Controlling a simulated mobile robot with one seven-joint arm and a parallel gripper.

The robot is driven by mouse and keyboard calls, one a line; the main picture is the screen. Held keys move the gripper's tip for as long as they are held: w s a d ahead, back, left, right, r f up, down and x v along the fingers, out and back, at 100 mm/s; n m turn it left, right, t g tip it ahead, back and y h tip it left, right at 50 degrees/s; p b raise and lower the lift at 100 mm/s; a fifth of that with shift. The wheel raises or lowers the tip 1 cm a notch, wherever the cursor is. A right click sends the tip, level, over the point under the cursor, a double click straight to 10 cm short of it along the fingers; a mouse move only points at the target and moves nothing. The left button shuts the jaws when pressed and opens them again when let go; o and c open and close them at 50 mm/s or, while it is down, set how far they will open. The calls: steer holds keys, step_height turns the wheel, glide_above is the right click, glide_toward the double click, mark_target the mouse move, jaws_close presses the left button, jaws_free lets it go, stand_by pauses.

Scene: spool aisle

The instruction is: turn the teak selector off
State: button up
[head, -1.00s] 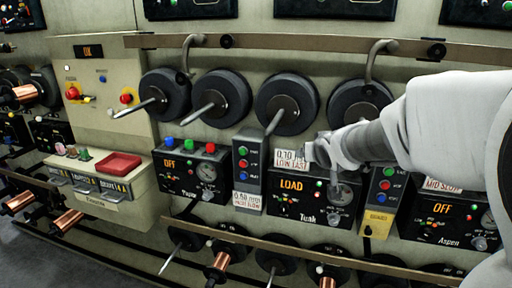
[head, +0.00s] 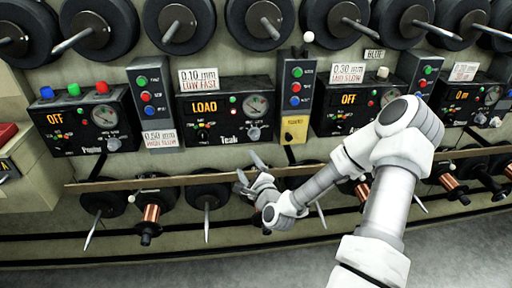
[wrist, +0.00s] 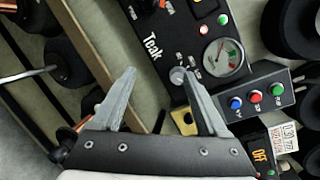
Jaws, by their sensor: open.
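The Teak unit (head: 225,112) is a black box on the wall with a lit LOAD display (head: 204,107), a dial and a row of small lamps. Its grey selector knob (head: 254,134) is at the lower right of its face, under the dial. In the wrist view the knob (wrist: 178,75) shows close to the right fingertip, rotated with the tilted panel. My gripper (head: 249,172) is open and empty, below the Teak unit near the rail. In the wrist view the fingers (wrist: 158,76) are spread wide. I cannot tell the gap between finger and knob.
A similar unit reading OFF (head: 72,122) stands left, another (head: 360,110) right. Button pillars (head: 152,95) (head: 296,90) flank the Teak unit. A rail (head: 160,181) runs below, with spools (head: 152,213) under it. Spools also hang above. Floor is clear at bottom right.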

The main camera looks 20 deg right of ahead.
steer(key=s+d+f+m+h+b, duration=0.1)
steer(key=s+d+f+m+h, duration=0.2)
steer(key=m, duration=0.4)
steer(key=m+h+b, duration=0.1)
steer(key=b, duration=0.1)
glide_toward(255, 137)
steer(key=x, duration=0.8)
steer(key=shift+w+d+f, duration=0.1)
steer(key=shift+w+f, duration=0.05)
steer(key=shift+w, duration=0.15)
jaws_close()
